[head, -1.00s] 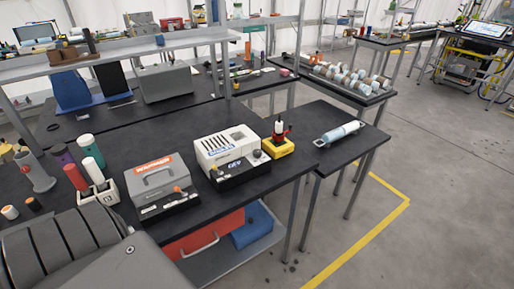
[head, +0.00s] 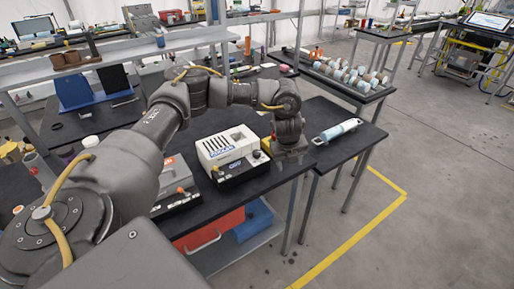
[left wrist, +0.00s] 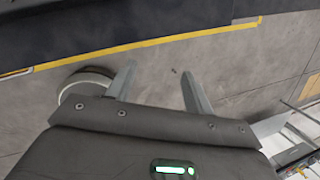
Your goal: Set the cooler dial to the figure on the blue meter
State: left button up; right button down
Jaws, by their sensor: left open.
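A white box unit (head: 228,143) with blue lettering, a sloped black front panel and a small blue-lit display (head: 234,165) stands on the black bench. A small orange knob (head: 215,173) is at its left front. Left of it is a grey case (head: 176,172) with an orange top label, partly hidden by my left arm. I cannot tell which unit is the cooler or the blue meter; the figure is too small to read. My left gripper (head: 291,158) is right of the white unit, by the bench's right edge. It is open and empty in the left wrist view (left wrist: 158,88), with floor beyond.
A yellow-based device (head: 266,143) is mostly hidden behind my left gripper. A pale blue cylinder (head: 338,130) lies on the side table at right. Several pale rolls fill a rack (head: 345,74) behind. Floor right of the yellow line (head: 355,236) is clear.

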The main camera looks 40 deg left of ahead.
aim_at(257, 153)
pick_arm(q)
jog(key=s+a+r+y, duration=0.3)
jog(key=s+a+r, duration=0.1)
jog(key=a+r, duration=0.5)
jog(key=x, duration=0.8)
jog(key=a+b+x, duration=0.1)
jog(key=x, duration=0.3)
jog(key=shift+r, duration=0.1)
jog(key=shift+d, duration=0.1)
jog(key=c, duration=1)
jog(key=shift+m, duration=0.3)
